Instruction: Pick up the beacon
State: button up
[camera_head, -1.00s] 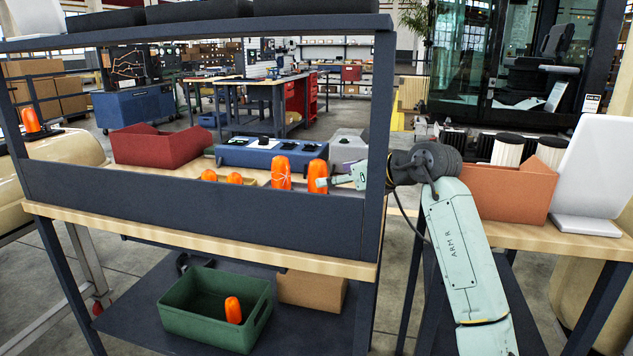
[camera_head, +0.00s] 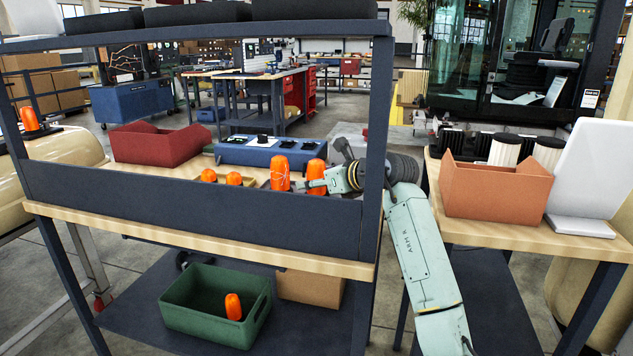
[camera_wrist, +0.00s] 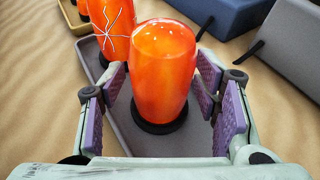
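An orange beacon (camera_head: 315,171) with a dark round base stands upright on the trolley's wooden top; it also shows in the wrist view (camera_wrist: 163,75), on a grey tray (camera_wrist: 120,130). My gripper (camera_wrist: 163,88) is open, with a purple-padded finger on each side of this beacon and visible gaps to it. In the head view my gripper (camera_head: 318,184) is at the beacon's lower right and hides part of it. A second orange beacon (camera_head: 280,174), marked with white crack-like lines, stands just left of it and also shows in the wrist view (camera_wrist: 108,32).
Two small orange pieces (camera_head: 209,175) sit farther left. A blue control box (camera_head: 262,153) and a red bin (camera_head: 158,145) stand behind. The trolley's dark front panel (camera_head: 200,208) and upright post (camera_head: 375,130) are close to my arm. A green bin (camera_head: 190,322) on the lower shelf holds another orange beacon (camera_head: 233,307).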

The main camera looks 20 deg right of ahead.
jog(key=c, duration=1.1)
jog(key=shift+c, duration=0.2)
